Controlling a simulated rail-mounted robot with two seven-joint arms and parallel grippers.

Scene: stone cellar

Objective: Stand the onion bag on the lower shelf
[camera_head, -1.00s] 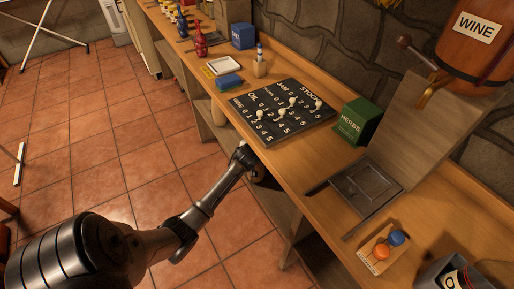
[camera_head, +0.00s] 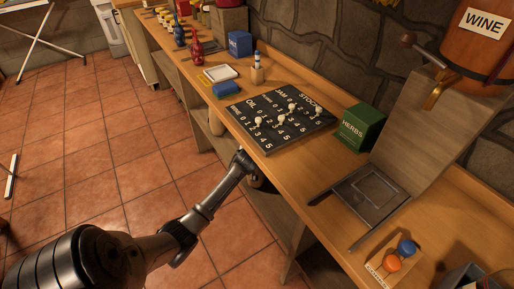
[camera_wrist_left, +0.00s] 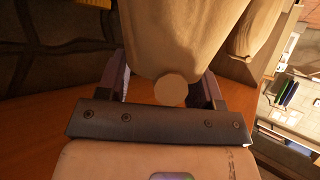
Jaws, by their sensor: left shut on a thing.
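In the left wrist view a tan cloth bag (camera_wrist_left: 175,35), which I take for the onion bag, fills the space between the fingers of my left gripper (camera_wrist_left: 163,85). The gripper is shut on it. A pale round disc shows at the near end of the bag. A second tan bag-like shape (camera_wrist_left: 258,35) is close beside it on the right. In the head view my left arm reaches to the counter's front edge, and its gripper and the held bag are largely hidden there. Orange-brown wood, possibly the lower shelf (camera_wrist_left: 40,135), shows around the gripper. My right gripper is not in view.
The counter (camera_head: 290,170) overhangs the shelf space. On it are a black tally board (camera_head: 280,118), a green herbs box (camera_head: 360,128), a blue sponge (camera_head: 226,89) and a metal plate (camera_head: 368,192). A pale rounded thing (camera_head: 216,122) stands below the counter. The tiled floor is open at left.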

